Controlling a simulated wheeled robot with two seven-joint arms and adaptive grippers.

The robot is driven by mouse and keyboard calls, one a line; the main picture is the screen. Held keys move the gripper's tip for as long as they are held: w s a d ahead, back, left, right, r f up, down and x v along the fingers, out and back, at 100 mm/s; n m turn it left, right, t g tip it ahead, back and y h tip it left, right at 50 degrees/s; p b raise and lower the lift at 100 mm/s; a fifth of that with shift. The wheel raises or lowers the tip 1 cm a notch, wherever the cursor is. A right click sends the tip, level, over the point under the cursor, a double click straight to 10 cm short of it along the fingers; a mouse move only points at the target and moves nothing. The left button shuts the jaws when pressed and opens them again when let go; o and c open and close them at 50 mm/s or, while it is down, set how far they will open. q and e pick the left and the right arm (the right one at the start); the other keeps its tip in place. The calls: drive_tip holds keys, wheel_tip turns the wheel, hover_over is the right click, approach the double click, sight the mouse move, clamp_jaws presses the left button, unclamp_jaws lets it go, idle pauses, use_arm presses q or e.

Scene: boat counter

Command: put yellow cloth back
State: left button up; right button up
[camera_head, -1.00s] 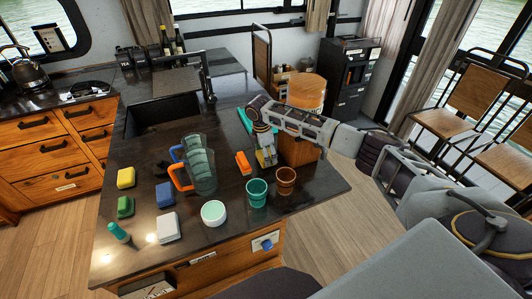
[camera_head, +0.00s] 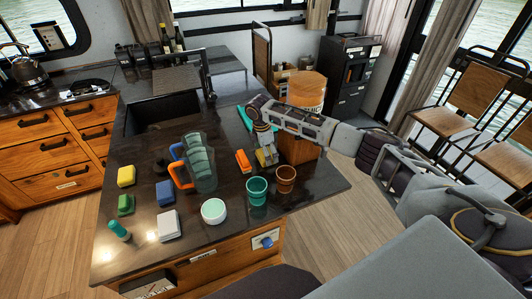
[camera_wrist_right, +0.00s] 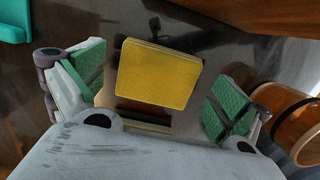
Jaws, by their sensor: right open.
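A flat yellow block-like piece, the yellow cloth (camera_wrist_right: 160,73), lies on the dark counter in the right wrist view. My right gripper (camera_wrist_right: 150,95) is open, with one green-padded finger on each side of the cloth and gaps between. In the head view the right gripper (camera_head: 265,148) points down at the counter beside the wooden box, and it largely hides this cloth. Another yellow piece (camera_head: 126,176) lies at the counter's left side, above a green one (camera_head: 125,205). My left gripper is not in view.
An orange piece (camera_head: 243,162) lies just left of the right gripper. A teal cup (camera_head: 257,191) and a brown cup (camera_head: 285,179) stand in front. The wooden box (camera_head: 298,150) is close on the right.

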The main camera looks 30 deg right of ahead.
drive_tip(key=shift+b, duration=1)
wheel_tip(320, 180, up, 14)
drive_tip(key=a+b, duration=0.1)
drive_tip(key=shift+s+a, duration=0.15)
drive_tip(key=shift+s, duration=0.05)
